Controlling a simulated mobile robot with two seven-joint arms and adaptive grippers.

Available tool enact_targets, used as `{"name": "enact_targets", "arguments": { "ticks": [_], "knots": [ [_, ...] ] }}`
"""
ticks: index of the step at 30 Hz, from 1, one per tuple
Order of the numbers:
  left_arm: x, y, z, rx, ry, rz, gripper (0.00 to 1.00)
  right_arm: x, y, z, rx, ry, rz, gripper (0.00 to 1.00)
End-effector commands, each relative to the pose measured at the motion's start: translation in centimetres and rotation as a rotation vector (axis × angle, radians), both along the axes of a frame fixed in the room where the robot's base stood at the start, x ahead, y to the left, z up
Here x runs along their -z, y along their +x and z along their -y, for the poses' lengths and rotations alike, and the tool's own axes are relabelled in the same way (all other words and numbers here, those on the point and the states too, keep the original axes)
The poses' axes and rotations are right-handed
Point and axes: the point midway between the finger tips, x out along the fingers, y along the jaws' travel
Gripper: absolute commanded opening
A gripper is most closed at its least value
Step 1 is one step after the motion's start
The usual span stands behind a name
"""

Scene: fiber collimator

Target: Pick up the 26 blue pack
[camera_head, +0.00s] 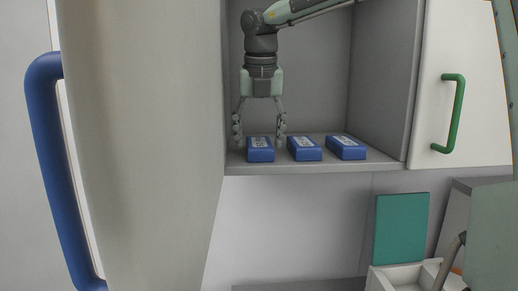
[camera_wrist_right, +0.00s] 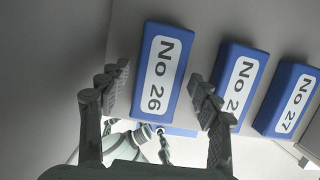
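The blue pack labelled No 26 (camera_wrist_right: 160,72) lies on the cupboard shelf. It is the leftmost of three blue packs in the head view (camera_head: 260,150). My right gripper (camera_head: 259,128) points down over this pack with its fingers spread, one to each side. In the right wrist view the open fingers (camera_wrist_right: 158,95) reach toward the near end of the pack, with gaps on both sides and no visible grip. My left gripper is not in the head view.
A middle blue pack (camera_head: 304,149) with a partly hidden label and the No 27 pack (camera_wrist_right: 291,98) lie to the right on the shelf (camera_head: 240,168). An open door with a blue handle (camera_head: 55,170) stands at left. A closed door with a green handle (camera_head: 455,113) is at right.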

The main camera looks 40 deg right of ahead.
Motion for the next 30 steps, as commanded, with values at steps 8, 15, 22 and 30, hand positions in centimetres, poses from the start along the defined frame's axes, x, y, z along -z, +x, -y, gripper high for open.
{"name": "enact_targets", "arguments": {
  "ticks": [8,15,22,30],
  "knots": [
    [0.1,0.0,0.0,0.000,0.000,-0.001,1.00,0.0,0.0,0.0,0.000,0.000,0.000,0.24],
    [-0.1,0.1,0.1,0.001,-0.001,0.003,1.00,-0.1,0.0,0.0,0.000,0.000,0.001,0.20],
    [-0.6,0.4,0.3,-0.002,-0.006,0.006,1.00,-0.7,-0.2,0.3,0.002,0.001,0.002,0.20],
    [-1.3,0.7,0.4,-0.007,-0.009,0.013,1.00,-5.2,-0.2,0.3,0.000,0.000,0.004,0.20]
  ]
}}
